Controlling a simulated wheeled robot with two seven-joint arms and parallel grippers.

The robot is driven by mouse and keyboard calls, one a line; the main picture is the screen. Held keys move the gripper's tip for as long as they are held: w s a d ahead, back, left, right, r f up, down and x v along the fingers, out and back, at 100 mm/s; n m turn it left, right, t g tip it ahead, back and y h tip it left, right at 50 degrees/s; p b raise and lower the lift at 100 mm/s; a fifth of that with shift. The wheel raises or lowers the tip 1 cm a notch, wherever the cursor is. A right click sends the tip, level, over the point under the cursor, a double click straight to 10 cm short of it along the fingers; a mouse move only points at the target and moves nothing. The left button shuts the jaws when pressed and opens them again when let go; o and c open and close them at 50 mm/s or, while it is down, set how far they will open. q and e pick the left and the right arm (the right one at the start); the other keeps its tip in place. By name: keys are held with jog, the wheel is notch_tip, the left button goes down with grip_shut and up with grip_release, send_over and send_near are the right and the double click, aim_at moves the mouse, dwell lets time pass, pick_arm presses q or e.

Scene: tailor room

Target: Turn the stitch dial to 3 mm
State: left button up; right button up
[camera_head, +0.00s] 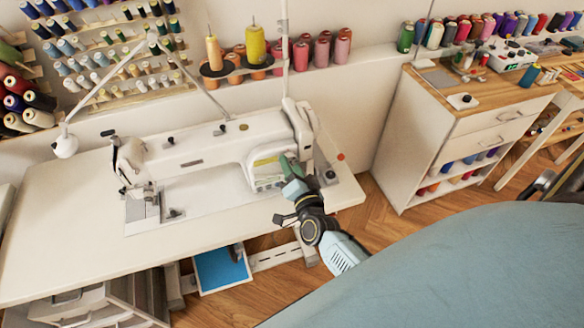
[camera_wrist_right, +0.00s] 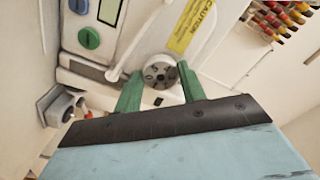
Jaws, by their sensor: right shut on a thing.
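The white sewing machine (camera_head: 205,152) stands on a white table (camera_head: 60,235). The round grey stitch dial (camera_wrist_right: 160,74) sits on its end housing in the right wrist view, with markings too small to read. My right gripper (camera_wrist_right: 161,92) has its two green fingers on either side of the dial and is shut on it. In the head view the right gripper (camera_head: 290,165) reaches the machine's right end and hides the dial. My left gripper is not in view.
A green knob (camera_wrist_right: 88,38) and a yellow caution label (camera_wrist_right: 192,25) are close to the dial. A thin white lever (camera_wrist_right: 122,58) passes just left of it. A thread stand (camera_head: 232,68) stands behind the machine. A wooden-topped cabinet (camera_head: 415,135) is to the right.

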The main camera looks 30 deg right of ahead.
jog(key=shift+m+b, duration=0.35)
jog(key=shift+m, duration=1.85)
jog(key=o, duration=1)
jog(key=shift+c, duration=0.2)
